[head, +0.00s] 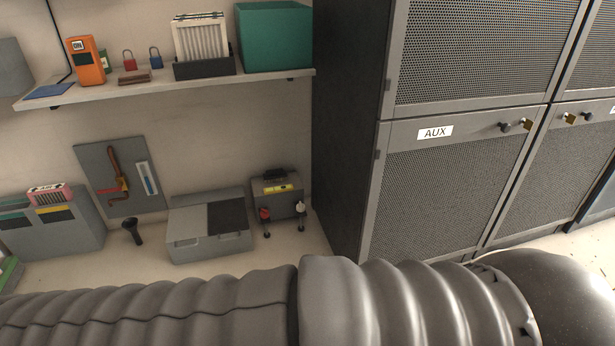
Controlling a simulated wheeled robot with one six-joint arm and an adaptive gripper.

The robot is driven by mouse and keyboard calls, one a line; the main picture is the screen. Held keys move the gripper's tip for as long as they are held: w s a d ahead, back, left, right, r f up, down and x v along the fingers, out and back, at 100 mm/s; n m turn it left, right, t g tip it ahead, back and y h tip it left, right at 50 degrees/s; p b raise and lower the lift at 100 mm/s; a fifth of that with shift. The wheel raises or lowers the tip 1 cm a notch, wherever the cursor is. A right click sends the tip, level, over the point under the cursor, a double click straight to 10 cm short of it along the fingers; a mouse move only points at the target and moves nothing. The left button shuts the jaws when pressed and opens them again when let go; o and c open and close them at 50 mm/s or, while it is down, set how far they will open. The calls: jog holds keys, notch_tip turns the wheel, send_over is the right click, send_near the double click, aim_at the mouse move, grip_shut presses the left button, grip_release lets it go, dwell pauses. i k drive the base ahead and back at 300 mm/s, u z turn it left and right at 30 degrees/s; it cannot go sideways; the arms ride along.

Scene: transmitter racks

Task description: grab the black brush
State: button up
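I cannot pick out the black brush with certainty. A small dark object (274,174) lies on top of a grey box (288,204) on the floor, left of the dark rack; it may be the brush, but it is too small to tell. Another black object (132,231), narrow with a flared top, stands on the floor below the grey tool panel (85,165); it looks more like a torch. My gripper is not in view.
A shelf (160,90) holds an orange meter (86,61), padlocks, a filter (200,38) and a green box (274,36). A grey case (184,247) stands on the floor. Racks (450,180) fill the right. The near floor is mostly hidden.

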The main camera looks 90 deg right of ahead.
aim_at(273, 175)
jog(key=z, duration=2.25)
jog(key=i, duration=1.15)
jog(key=u, duration=0.15)
